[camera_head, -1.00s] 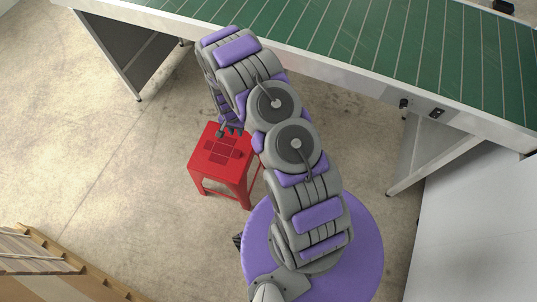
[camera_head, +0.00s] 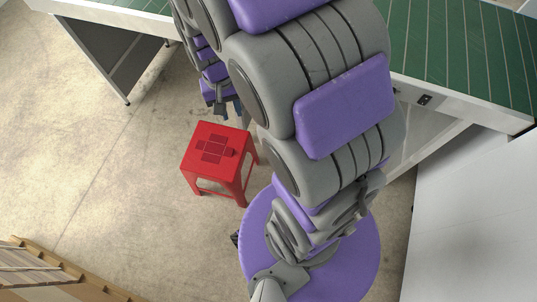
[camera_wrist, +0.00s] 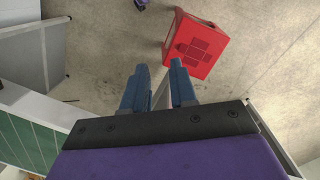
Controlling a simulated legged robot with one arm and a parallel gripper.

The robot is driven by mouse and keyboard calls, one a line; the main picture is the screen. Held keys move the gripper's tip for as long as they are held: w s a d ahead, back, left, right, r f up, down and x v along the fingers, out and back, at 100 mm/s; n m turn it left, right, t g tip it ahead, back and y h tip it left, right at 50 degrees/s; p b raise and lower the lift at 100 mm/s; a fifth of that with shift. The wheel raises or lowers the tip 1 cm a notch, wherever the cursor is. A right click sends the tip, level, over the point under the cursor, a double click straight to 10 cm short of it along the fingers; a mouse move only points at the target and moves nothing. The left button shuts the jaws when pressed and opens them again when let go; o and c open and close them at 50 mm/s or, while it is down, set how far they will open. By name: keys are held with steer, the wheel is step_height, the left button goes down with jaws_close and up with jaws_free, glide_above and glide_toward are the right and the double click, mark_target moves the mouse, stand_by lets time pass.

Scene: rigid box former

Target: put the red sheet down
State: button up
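The red sheet (camera_head: 214,148) is a darker red, cross-shaped piece lying flat on top of a red stool (camera_head: 239,178). In the wrist view the sheet (camera_wrist: 193,48) also lies on the stool top (camera_wrist: 212,36). My gripper (camera_head: 226,110) is above and beyond the stool, apart from the sheet. In the wrist view its two blue fingers (camera_wrist: 161,68) stand apart with nothing between them.
A long green-topped table (camera_head: 470,65) with a pale edge stands behind my arm. A white panel (camera_head: 465,210) is at the right. A wooden pallet-like piece (camera_head: 45,275) is at the lower left. The concrete floor (camera_head: 110,190) left of the stool is clear.

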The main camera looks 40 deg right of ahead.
steer(key=s+a+r+n, duration=0.1)
steer(key=s+r, duration=0.3)
steer(key=s, duration=0.6)
steer(key=s+a+r+n, duration=0.1)
steer(key=s+r, duration=0.3)
steer(key=s, duration=0.6)
steer(key=shift+r+n+g, duration=0.3)
steer(key=shift+r+n, duration=0.05)
steer(key=shift+n, duration=0.55)
